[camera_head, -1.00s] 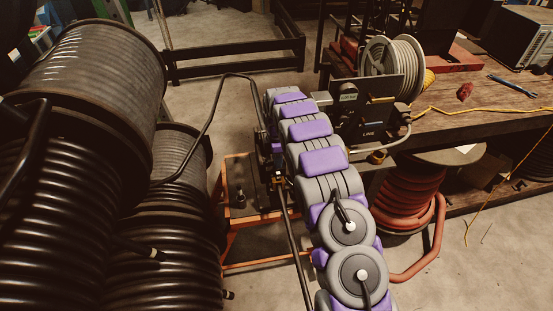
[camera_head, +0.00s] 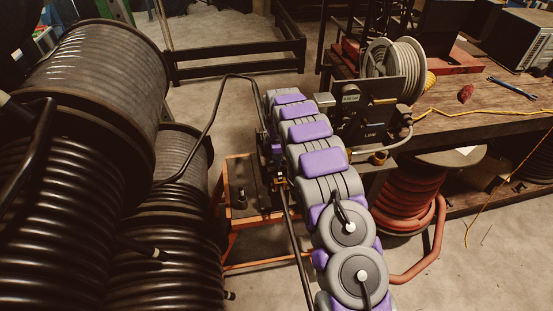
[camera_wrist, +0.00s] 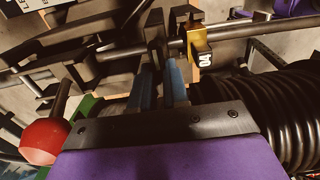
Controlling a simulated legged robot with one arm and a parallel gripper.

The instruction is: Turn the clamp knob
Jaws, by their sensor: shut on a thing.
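In the wrist view, my gripper (camera_wrist: 160,75) has its two blue fingers close together on a dark, flat-sided part, which I take to be the clamp knob (camera_wrist: 156,40). The fingers hide part of it. A metal bar (camera_wrist: 120,54) runs across just beyond the fingertips, with a yellow collar (camera_wrist: 198,45) to the right. In the head view, my purple and grey arm reaches away to the crimper stand, and my arm hides most of the knob and fingers.
A red ball handle (camera_wrist: 45,140) stands left of my gripper, and black ribbed hose (camera_wrist: 265,115) lies to the right. In the head view, large hose coils (camera_head: 75,150) fill the left. An orange-framed stand (camera_head: 232,215) and workbench (camera_head: 470,125) flank my arm.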

